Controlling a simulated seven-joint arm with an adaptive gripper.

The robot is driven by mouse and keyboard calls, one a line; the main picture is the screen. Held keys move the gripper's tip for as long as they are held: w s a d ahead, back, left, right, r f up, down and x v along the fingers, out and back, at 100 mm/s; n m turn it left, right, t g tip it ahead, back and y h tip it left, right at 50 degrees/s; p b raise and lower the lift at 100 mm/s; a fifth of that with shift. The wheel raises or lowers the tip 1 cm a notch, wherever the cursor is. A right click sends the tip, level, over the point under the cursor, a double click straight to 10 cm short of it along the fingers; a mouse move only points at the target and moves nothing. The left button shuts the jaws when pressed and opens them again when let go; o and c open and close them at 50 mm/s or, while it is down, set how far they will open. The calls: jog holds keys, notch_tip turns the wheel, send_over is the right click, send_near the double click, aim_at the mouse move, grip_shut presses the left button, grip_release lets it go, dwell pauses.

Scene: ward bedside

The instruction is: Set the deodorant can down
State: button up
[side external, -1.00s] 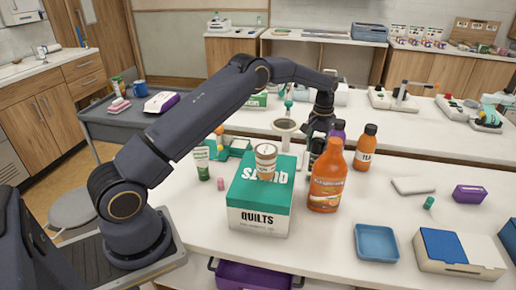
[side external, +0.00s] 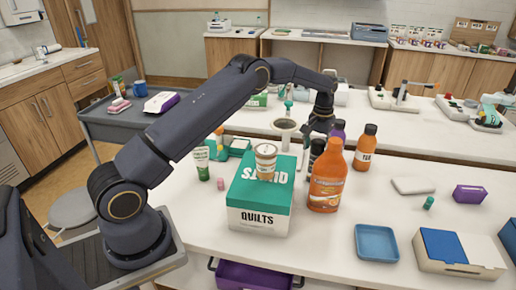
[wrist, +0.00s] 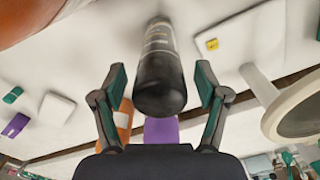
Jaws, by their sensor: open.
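The deodorant can is black with a grey printed label. In the wrist view the can (wrist: 160,80) lies between my two fingers, its dark end toward the camera, with a gap on each side. In the side view the can (side external: 316,149) shows upright just left of the large orange bottle, below my gripper (side external: 319,128). Its lower part is hidden by the bottle and the box, so its base cannot be seen there. My gripper (wrist: 160,82) is open, and neither finger touches the can in the wrist view.
The large orange bottle (side external: 326,180) stands close in front of the can. A smaller orange bottle (side external: 365,148) and a purple bottle (side external: 338,130) are nearby. The quilts box (side external: 258,218) with a cup (side external: 265,160) on top is left.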

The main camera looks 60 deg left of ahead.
notch_tip(320, 180, up, 12)
jog(key=shift+f, duration=0.1)
jog(key=s+d+r+m+t, duration=0.1)
jog(key=s+d+r, duration=0.2)
jog(key=s+r, duration=0.45)
jog(key=s+d+r+m+t, duration=0.1)
jog(key=s+d+r+t, duration=0.15)
jog(key=s+r, duration=0.5)
jog(key=s+d+f+t, duration=0.1)
jog(key=s+d+f, duration=0.1)
jog(key=s, duration=0.9)
jog(key=s+d+f+m+t, duration=0.1)
jog(key=s+d+f, duration=0.1)
jog(key=s, duration=0.9)
jog(key=shift+d+f+m, duration=0.2)
jog(key=shift+f+m, duration=0.1)
jog(key=shift+f, duration=0.6)
